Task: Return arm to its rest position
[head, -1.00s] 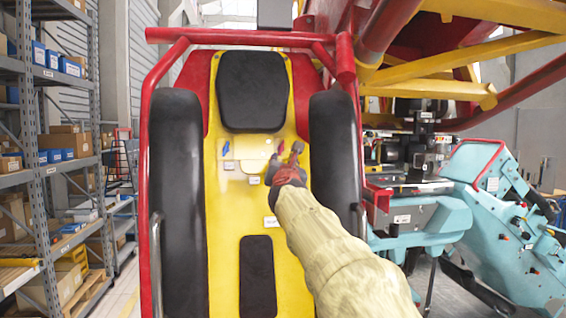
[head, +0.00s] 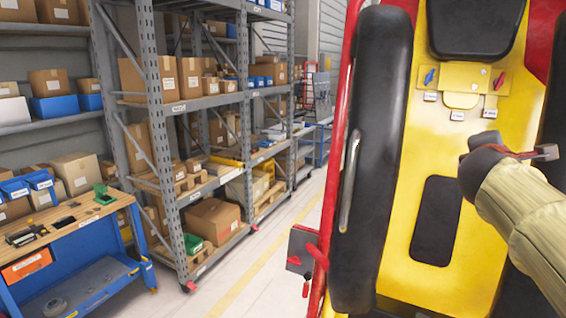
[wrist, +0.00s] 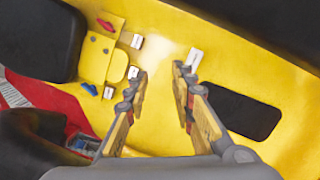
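The yellow floor panel of the coaster car (head: 400,250) carries a blue lever (head: 429,77) and a red lever (head: 499,80) beside a rounded yellow plate. In the wrist view the red lever (wrist: 106,25) and the blue lever (wrist: 88,88) lie at upper left. My gripper (wrist: 159,72) is open, with bare yellow panel showing between its fingertips, and it touches neither lever. In the head view my gripper (head: 545,153) is at the right, below the red lever and above the car. My forearm enters from the right edge.
Black side pads (head: 370,150) and a red rail (head: 322,210) bound the car on the left. Shelving with boxes (head: 215,100) and a blue workbench (head: 85,240) stand farther left. An open floor aisle (head: 270,260) runs between shelves and car.

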